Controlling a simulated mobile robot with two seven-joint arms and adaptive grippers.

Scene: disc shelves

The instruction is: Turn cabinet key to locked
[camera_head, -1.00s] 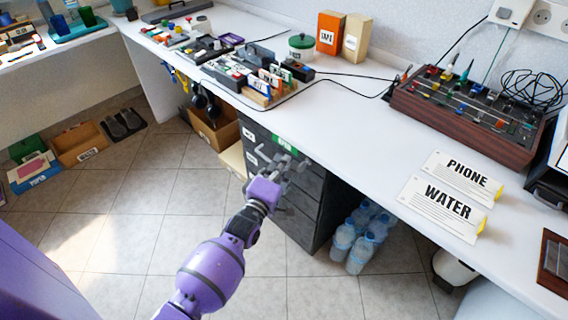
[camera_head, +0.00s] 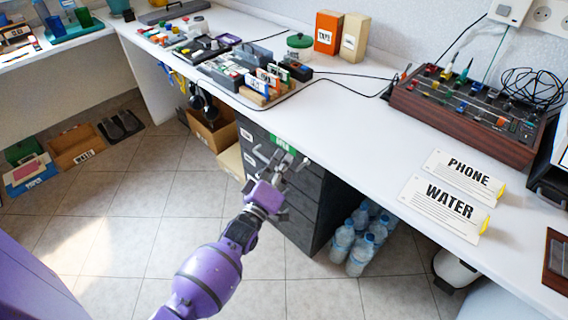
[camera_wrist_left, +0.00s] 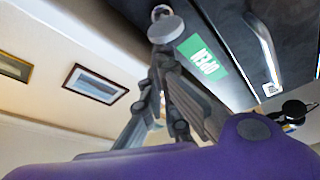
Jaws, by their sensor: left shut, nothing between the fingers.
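The cabinet (camera_head: 325,188) is a dark drawer unit under the white desk. A green label (camera_head: 283,143) sits at its top edge; in the left wrist view the label (camera_wrist_left: 203,58) reads OPEN, upside down. A small round grey metal piece with a ring (camera_wrist_left: 161,12), which looks like the key, shows beside the label in the wrist view. My left gripper (camera_head: 296,160) is in front of the cabinet's upper drawers, below the label. Its fingers (camera_wrist_left: 163,60) are shut and empty, pointing at the key. I cannot tell whether they touch it. My right gripper is out of view.
The desk (camera_head: 355,120) overhangs the cabinet. Water bottles (camera_head: 358,238) stand on the floor right of it, and a cardboard box (camera_head: 213,132) stands left of it. The drawer handles (camera_head: 262,156) stick out near my gripper. The floor in front is clear.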

